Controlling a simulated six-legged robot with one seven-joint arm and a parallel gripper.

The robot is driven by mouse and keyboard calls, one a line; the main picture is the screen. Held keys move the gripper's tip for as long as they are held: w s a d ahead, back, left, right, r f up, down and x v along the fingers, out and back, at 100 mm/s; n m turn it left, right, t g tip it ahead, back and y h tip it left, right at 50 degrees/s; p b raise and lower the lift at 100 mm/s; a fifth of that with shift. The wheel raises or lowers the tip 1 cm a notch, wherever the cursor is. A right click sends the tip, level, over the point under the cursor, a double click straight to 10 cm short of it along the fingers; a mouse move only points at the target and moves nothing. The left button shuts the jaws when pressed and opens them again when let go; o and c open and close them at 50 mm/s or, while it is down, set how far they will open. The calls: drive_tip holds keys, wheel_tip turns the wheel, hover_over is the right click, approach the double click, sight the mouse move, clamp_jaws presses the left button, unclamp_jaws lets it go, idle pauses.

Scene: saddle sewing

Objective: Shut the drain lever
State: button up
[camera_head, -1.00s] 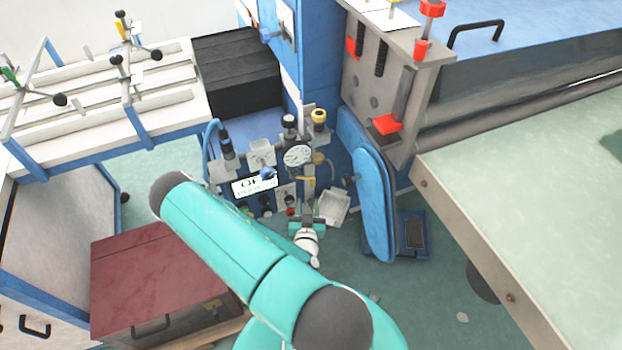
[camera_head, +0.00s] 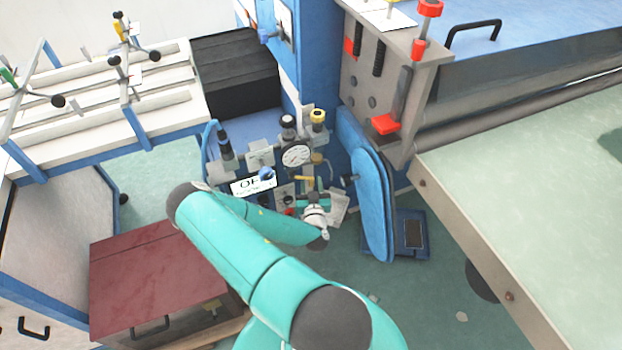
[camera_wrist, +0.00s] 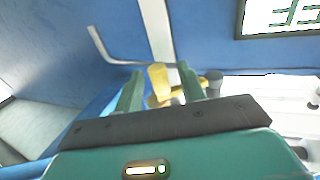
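The drain lever seems to be the yellow lever (camera_wrist: 160,82) in the wrist view, with a brass-coloured body at its foot. In the head view a small yellow handle (camera_head: 304,179) shows just above my gripper (camera_head: 314,194), below the round gauge. In the wrist view my gripper (camera_wrist: 160,86) has its two green fingers apart, one on each side of the yellow lever. I cannot tell how deep the lever sits between the fingers, or whether either finger touches it.
A blue padded plate (camera_head: 366,185) rises to the right. A white tray (camera_head: 341,206) lies beside my gripper, partly hidden. A red-topped cabinet (camera_head: 150,270) stands at left.

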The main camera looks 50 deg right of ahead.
drive_tip(key=shift+x, duration=1.25)
clamp_jaws()
